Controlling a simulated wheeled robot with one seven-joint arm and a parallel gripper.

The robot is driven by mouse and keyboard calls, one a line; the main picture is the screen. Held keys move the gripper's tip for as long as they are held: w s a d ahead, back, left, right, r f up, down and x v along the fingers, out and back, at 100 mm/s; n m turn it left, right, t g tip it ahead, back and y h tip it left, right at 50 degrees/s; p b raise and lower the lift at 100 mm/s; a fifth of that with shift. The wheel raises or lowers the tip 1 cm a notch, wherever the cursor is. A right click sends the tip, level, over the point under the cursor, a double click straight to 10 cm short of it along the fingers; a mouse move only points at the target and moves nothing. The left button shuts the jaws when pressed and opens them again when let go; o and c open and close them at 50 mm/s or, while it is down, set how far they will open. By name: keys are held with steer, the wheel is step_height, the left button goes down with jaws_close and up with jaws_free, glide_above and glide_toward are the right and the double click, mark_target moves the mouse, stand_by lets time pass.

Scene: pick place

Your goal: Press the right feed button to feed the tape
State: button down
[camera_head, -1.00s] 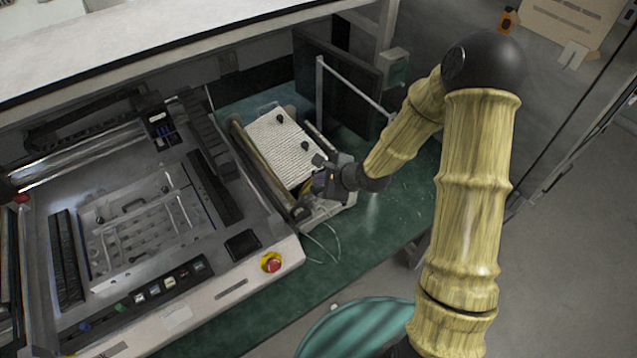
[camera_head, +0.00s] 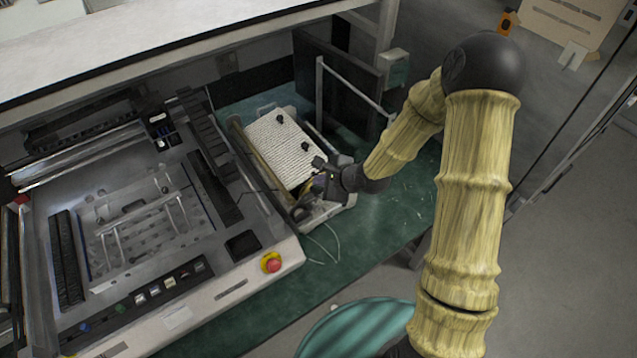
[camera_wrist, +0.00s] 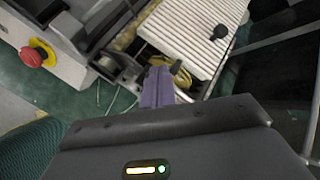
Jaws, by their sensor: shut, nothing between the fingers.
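The tape feeder (camera_head: 283,148), a unit with a white ribbed top and black knobs, stands on the green bench. Its ribbed top also fills the upper middle of the wrist view (camera_wrist: 188,30). My gripper (camera_head: 316,184) is at the feeder's near right end. In the wrist view, its purple fingers (camera_wrist: 157,78) are shut together, empty, and point at the feeder's near end beside a yellow part (camera_wrist: 182,77). I cannot make out the right feed button; the fingers and my wrist cover part of that end. I cannot tell whether the fingertips touch the feeder.
A large machine (camera_head: 135,225) with a red emergency stop (camera_head: 271,263) stands left of the feeder; the stop also shows in the wrist view (camera_wrist: 38,54). A thin cable (camera_head: 322,246) lies on the bench (camera_head: 375,232). A dark panel (camera_head: 345,85) and metal rail stand behind.

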steer(key=shift+r+p, duration=0.5)
steer(key=shift+p, duration=0.05)
step_height(320, 180, up, 6)
steer(key=p, duration=0.6)
stand_by(0.9)
steer(key=s+d+r+n+g+h+b, duration=0.2)
steer(key=s+d+n+h+b, duration=0.1)
steer(key=s+d+n, duration=0.4)
steer(key=s+d+r+n+g+h+b, duration=0.1)
steer(key=s+d+n+b, duration=0.4)
steer(key=s+n, duration=0.5)
steer(key=s+d+r+h, duration=0.1)
steer(key=d+h, duration=0.1)
steer(key=shift+d+r+n+g+h+b, duration=0.2)
steer(key=shift+d+n+g+h+b, duration=0.1)
steer(key=shift+n+g+b, duration=0.1)
